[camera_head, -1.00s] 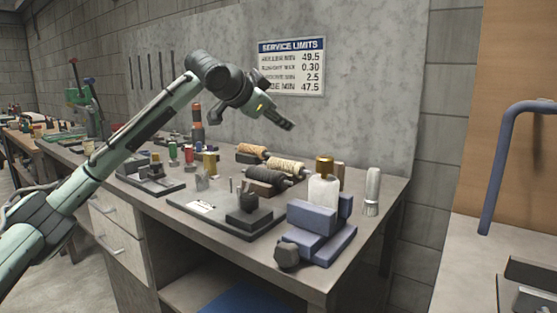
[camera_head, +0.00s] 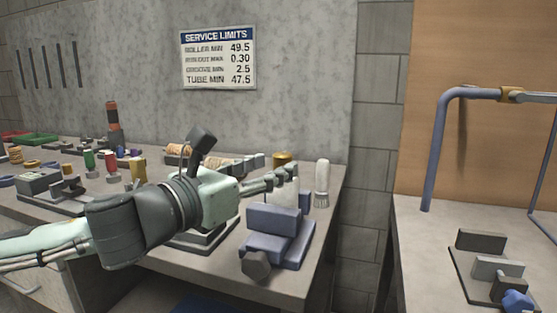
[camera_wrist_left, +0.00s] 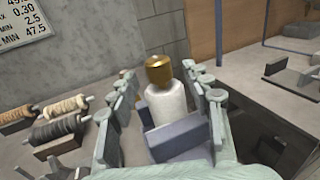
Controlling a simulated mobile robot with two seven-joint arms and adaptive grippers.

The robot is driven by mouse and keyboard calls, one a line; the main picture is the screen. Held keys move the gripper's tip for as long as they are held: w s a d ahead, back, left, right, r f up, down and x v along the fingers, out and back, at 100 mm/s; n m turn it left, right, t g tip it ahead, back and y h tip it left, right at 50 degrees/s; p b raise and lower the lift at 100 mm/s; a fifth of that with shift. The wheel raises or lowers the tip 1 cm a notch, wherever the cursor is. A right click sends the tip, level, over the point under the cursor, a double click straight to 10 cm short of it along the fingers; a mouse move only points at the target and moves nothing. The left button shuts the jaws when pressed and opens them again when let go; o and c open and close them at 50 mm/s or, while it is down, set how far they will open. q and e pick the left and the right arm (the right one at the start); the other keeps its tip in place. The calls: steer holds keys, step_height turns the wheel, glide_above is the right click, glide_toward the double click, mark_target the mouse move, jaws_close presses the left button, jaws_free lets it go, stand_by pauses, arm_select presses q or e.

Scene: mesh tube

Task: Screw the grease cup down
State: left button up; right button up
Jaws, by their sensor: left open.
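The likely grease cup is a brass cap (camera_head: 282,157) on an upright white cylinder (camera_wrist_left: 168,105). It stands at the blue-grey vise (camera_head: 275,220) near the bench's right end. The brass cap (camera_wrist_left: 159,70) shows clearly in the left wrist view. My left gripper (camera_head: 275,179) reaches in from the left, level with the white cylinder and just below the cap. In the left wrist view its open fingers (camera_wrist_left: 166,82) stand either side of the cap and cylinder, with gaps visible. In the head view the fingers partly hide the cylinder. My right gripper is not in view.
A pale brush (camera_head: 322,183) stands upright just right of the vise. Wrapped rollers (camera_wrist_left: 62,127) lie left of the gripper. A blue tube frame (camera_head: 437,150) stands on the right-hand bench. Several small parts crowd the bench's left side.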

mark_target(276, 164)
arm_select(q)
steer(key=x, duration=0.2)
steer(key=shift+w+d, duration=0.2)
steer(key=shift+w, duration=0.1)
steer(key=shift+w+d, duration=0.35)
steer(key=shift+w, duration=0.1)
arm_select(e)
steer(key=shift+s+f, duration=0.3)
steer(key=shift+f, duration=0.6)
arm_select(q)
steer(key=c, duration=0.9)
jaws_close()
steer(key=shift+w, duration=0.1)
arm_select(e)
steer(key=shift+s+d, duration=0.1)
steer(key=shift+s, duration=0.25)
